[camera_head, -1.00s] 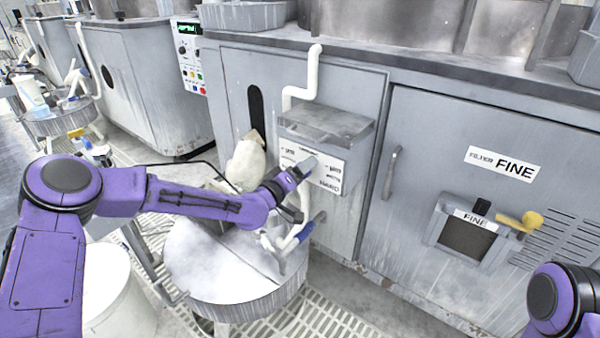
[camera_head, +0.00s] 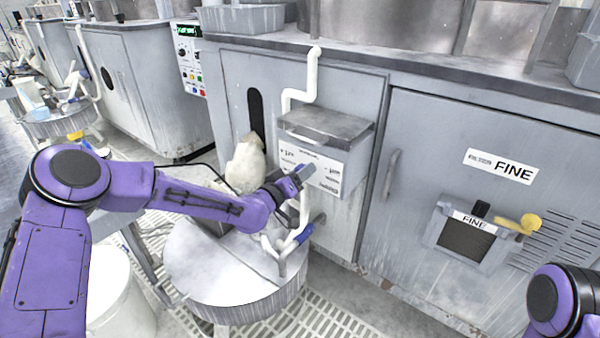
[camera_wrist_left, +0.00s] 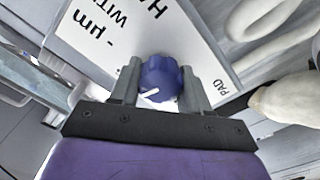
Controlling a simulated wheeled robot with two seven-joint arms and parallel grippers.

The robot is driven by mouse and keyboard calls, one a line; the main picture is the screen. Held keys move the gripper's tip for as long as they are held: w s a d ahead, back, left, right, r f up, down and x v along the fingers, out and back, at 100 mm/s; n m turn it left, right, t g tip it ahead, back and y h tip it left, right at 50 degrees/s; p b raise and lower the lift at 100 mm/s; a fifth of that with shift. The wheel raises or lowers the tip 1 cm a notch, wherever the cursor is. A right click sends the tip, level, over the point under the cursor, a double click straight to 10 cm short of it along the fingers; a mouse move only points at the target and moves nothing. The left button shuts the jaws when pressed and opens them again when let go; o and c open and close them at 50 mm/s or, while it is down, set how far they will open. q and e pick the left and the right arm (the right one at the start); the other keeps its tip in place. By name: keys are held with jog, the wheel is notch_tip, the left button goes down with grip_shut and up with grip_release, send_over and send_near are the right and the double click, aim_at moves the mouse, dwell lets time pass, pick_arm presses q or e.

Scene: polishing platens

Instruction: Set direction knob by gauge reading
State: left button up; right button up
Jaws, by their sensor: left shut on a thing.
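My left gripper (camera_head: 304,172) reaches from the left to the front of a grey box with a white label card (camera_head: 325,168). In the left wrist view the gripper (camera_wrist_left: 160,85) is shut on a blue knob (camera_wrist_left: 160,75) between its two grey fingers. The knob's white pointer line points to the lower left of that picture. The card behind it reads "- µm", "WITH", "HA…" and "PAD", partly cut off. In the head view the gripper largely hides the knob. A panel with a lit green display (camera_head: 187,30) stands further back; its reading is too small to make out.
A round grey drum (camera_head: 225,275) stands below the arm, with a blue-handled white pipe (camera_head: 285,250) beside it. A pale cloth-like bundle (camera_head: 246,165) is left of the box. A cabinet door marked FINE (camera_head: 430,150) is to the right. My right arm shows at lower right.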

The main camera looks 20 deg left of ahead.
pick_arm(q)
jog(key=m, duration=0.5)
jog(key=shift+m, duration=0.4)
dwell(0.4)
jog(key=o, duration=1)
jog(key=shift+o, duration=0.2)
jog(key=p+v, duration=0.1)
jog(key=v, duration=0.9)
jog(key=shift+s, duration=0.25)
jog(key=shift+a, duration=0.15)
